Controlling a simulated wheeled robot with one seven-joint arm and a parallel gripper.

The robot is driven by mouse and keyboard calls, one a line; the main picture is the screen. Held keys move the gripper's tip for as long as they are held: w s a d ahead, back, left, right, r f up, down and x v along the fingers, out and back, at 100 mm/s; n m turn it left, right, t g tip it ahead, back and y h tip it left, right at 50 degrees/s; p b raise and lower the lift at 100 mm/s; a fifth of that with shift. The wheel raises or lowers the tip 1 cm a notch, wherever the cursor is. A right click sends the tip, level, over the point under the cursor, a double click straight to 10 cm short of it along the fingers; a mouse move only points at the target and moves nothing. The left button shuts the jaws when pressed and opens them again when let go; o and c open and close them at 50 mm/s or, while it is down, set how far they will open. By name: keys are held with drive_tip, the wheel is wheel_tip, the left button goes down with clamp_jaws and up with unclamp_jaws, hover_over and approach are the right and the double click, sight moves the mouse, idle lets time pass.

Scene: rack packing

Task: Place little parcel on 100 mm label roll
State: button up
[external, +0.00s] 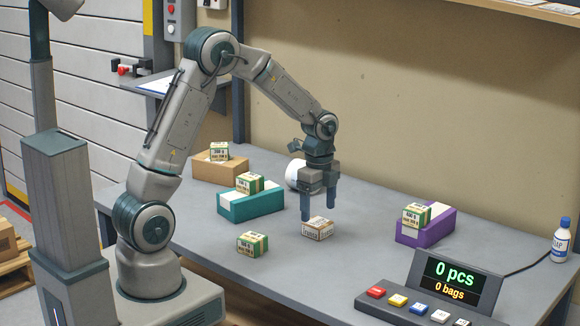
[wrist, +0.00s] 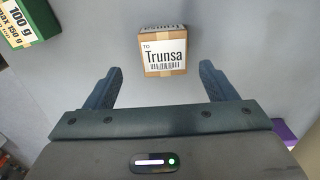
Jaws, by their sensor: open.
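The little parcel (external: 317,229) is a small brown box with a white address label, resting on the grey table. In the wrist view the parcel (wrist: 164,58) shows a label reading "Trunsa" and lies just ahead of the fingertips, near the middle of the gap. My gripper (external: 318,213) points down, open and empty, just above the parcel; its two fingers also show in the wrist view (wrist: 161,80). A white rounded object, apparently the label roll (external: 293,174), lies on the table behind my gripper, which partly hides it.
A green-and-white box (external: 252,244) stands left of the parcel. Similar boxes sit on a brown box (external: 215,172), a teal box (external: 250,207) and a purple box (external: 427,232). A keypad with display (external: 455,283) and a bottle (external: 562,241) are at the right. The table's front middle is clear.

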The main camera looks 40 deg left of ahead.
sight(318, 222)
drive_tip(key=f, duration=0.5)
drive_tip(key=shift+w+a+f+p, duration=0.2)
drive_tip(key=shift+w+f+p, duration=0.1)
drive_tip(key=c, duration=1.2)
drive_tip(key=shift+o, duration=0.2)
drive_tip(key=shift+r, duration=0.1)
